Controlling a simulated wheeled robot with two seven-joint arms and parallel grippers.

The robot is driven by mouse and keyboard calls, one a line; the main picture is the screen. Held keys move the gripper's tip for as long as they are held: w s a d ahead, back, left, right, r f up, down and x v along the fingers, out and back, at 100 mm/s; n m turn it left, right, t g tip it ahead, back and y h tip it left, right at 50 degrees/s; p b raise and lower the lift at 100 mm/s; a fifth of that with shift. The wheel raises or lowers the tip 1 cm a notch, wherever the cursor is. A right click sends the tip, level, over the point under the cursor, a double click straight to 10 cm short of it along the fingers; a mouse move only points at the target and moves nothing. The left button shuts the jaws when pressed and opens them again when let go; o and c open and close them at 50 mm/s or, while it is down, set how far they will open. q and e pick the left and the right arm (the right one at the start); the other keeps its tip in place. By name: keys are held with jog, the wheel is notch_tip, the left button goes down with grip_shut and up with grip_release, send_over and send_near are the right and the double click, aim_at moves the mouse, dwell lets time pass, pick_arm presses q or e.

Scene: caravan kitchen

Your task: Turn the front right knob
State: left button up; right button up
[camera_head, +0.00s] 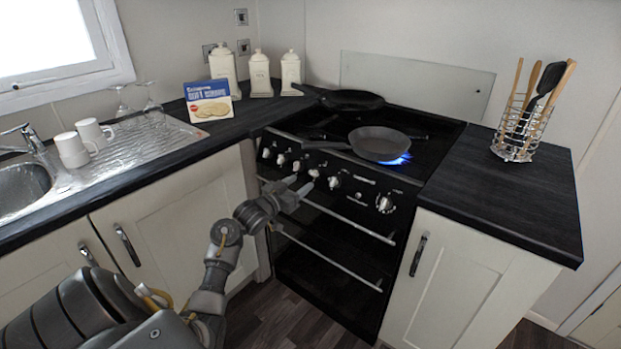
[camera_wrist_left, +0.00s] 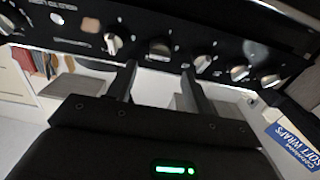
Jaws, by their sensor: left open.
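The stove (camera_head: 330,245) is black, with a row of several silver knobs on its front panel. My left gripper (camera_head: 299,185) is open and empty in front of the middle knobs. In the left wrist view, which looks upside down, its two fingers (camera_wrist_left: 158,82) are spread apart. One knob (camera_wrist_left: 160,49) lies between and beyond the fingertips, with no visible contact. Its neighbours are a knob (camera_wrist_left: 113,43) to the left and another (camera_wrist_left: 203,62) to the right. A larger knob (camera_head: 384,203) sits at the panel's right end. Which knob is the front right one is not marked legibly.
A pan (camera_head: 379,144) sits over a blue flame (camera_head: 398,160) at the front right of the hob. Another pan (camera_head: 346,99) is behind it. An oven handle (camera_head: 345,222) runs below the knobs. Counters flank the stove; a utensil rack (camera_head: 520,132) stands right.

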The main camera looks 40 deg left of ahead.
aim_at(315, 174)
pick_arm(q)
jog(key=w, duration=0.6)
jog(key=c, duration=1)
